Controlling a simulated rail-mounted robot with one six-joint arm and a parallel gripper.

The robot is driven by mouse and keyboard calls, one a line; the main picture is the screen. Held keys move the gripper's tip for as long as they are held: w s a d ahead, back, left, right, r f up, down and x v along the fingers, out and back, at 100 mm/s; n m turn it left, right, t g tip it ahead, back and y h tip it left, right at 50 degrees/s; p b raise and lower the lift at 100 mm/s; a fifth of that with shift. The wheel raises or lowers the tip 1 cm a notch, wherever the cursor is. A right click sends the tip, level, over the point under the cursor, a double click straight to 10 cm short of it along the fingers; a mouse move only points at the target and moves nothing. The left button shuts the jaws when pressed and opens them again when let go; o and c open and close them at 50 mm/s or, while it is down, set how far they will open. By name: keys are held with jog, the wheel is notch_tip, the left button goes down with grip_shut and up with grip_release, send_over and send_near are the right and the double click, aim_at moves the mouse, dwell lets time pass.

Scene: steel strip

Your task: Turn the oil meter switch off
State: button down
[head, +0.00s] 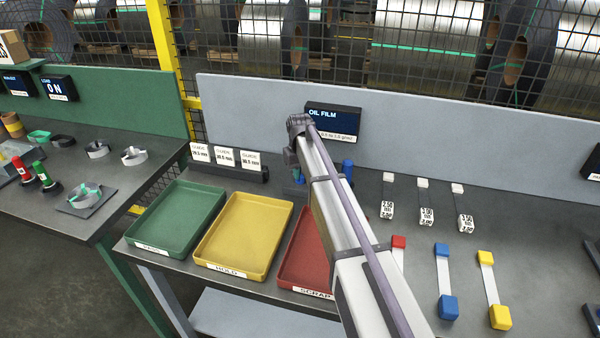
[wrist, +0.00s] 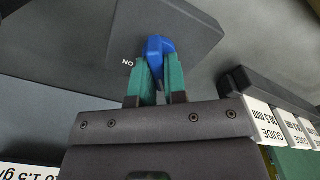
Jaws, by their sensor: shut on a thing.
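The oil film meter (head: 333,121) is a dark box with a lit screen reading "OIL FILM", against the grey back panel. In the wrist view a blue switch lever (wrist: 157,47) stands on a dark plate (wrist: 195,28). White letters beside it appear upside down and read as "ON". My gripper (wrist: 157,70) has its two teal fingers shut on the blue lever, one on each side. The lever's base is partly hidden by the fingers. In the head view my arm covers most of the gripper and switch.
Green (head: 160,242), yellow (head: 287,222) and red (head: 283,280) trays lie in front. Labelled guide blocks (head: 225,158) stand left of my arm. A blue upright object (head: 348,167) is close on its right. Tagged strips and coloured-ended gauges (head: 442,252) lie further right.

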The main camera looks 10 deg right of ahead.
jog(key=shift+n, duration=0.4)
jog(key=c, duration=1.2)
grip_release()
jog(key=shift+o, duration=0.2)
notch_tip(320, 180, up, 11)
jog(key=p, duration=1)
jog(key=shift+p, duration=0.4)
jog(key=shift+f, duration=0.1)
